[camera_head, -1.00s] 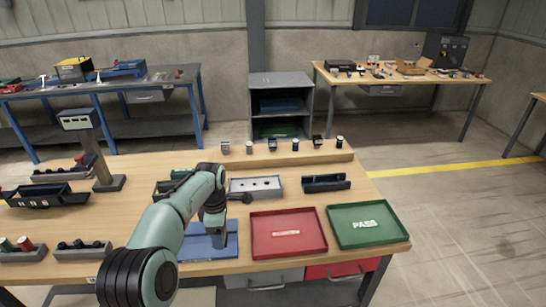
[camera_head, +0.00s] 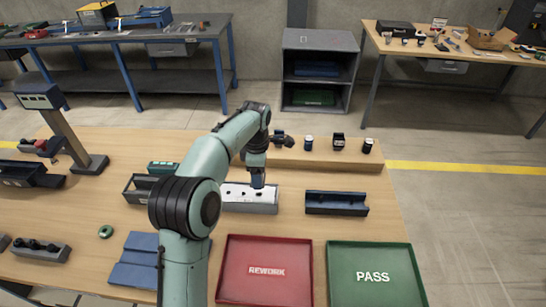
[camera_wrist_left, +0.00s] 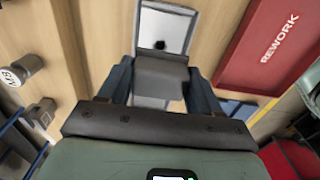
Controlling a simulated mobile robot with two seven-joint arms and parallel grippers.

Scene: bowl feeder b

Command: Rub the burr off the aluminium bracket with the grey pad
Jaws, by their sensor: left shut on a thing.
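My left gripper (camera_head: 257,184) is at the white-topped grey fixture block (camera_head: 238,198), over its right half, pointing down. In the left wrist view its dark fingers (camera_wrist_left: 163,90) are shut on a grey block-like piece (camera_wrist_left: 160,76). I cannot tell whether this piece is the grey pad or the aluminium bracket. Past it shows the white top of the fixture (camera_wrist_left: 165,25), with one dark round spot. Holes show along the fixture's top in the head view. No burr can be made out. My right gripper is not in view.
A red REWORK tray (camera_head: 232,290) and a green PASS tray (camera_head: 335,290) lie in front. A dark holder (camera_head: 335,209) stands right of the fixture. A blue tray (camera_head: 140,273) and a green ring (camera_head: 105,231) lie to the left. Small parts stand on the rear ledge (camera_head: 320,160).

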